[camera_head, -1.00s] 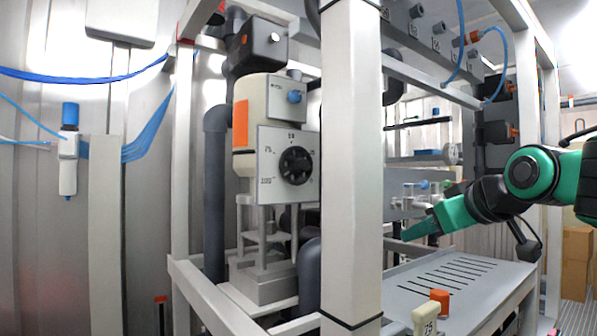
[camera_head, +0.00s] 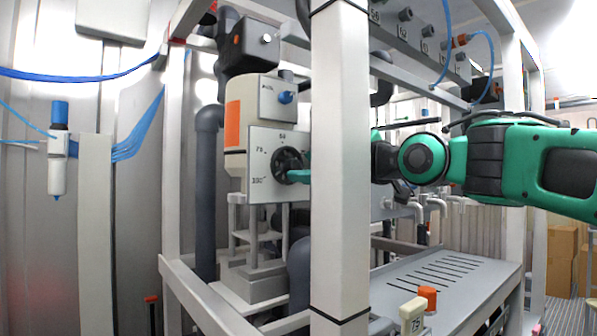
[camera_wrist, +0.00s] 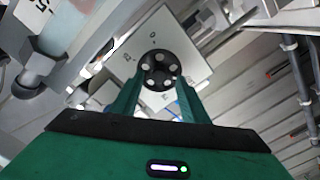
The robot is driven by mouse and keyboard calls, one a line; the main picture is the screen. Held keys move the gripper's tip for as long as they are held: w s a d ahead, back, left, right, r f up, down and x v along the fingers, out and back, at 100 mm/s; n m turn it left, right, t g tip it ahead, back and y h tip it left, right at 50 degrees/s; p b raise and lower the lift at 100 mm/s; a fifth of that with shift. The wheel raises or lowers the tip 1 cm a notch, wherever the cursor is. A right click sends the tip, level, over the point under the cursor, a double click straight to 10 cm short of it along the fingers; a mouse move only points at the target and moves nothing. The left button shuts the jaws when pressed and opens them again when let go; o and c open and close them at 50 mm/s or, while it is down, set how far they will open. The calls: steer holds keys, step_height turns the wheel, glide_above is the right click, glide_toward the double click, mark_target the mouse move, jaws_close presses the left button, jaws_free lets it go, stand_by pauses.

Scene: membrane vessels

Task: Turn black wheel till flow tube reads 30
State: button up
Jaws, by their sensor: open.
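The black wheel (camera_head: 287,164) is on a square grey dial plate (camera_head: 262,165) with numbers around it, including 50, 75 and 100, on a cream-coloured unit. In the wrist view the wheel (camera_wrist: 159,69) is round with several pale spots and lies straight ahead. My gripper (camera_wrist: 157,88) is open, its two green fingers pointing at the wheel's near edge from both sides; I cannot tell whether they touch it. In the head view a green fingertip (camera_head: 304,176) shows at the wheel's right side, and the white post hides the rest of the gripper. No flow tube reading is legible.
A thick white upright post (camera_head: 339,170) stands between the head camera and my wrist. A slotted grey shelf (camera_head: 440,280) lies below the arm, with an orange-capped item (camera_head: 427,297) at its front. Dark pipes (camera_head: 208,190) run beside the cream unit.

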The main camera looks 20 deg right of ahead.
mark_target(291, 165)
steer(key=shift+x, duration=1.25)
steer(key=shift+c, duration=0.6)
jaws_close()
steer(key=shift+m, duration=0.4)
steer(key=m, duration=0.5)
steer(key=shift+m, duration=0.3)
steer(key=m, duration=0.4)
steer(key=shift+m, duration=1.5)
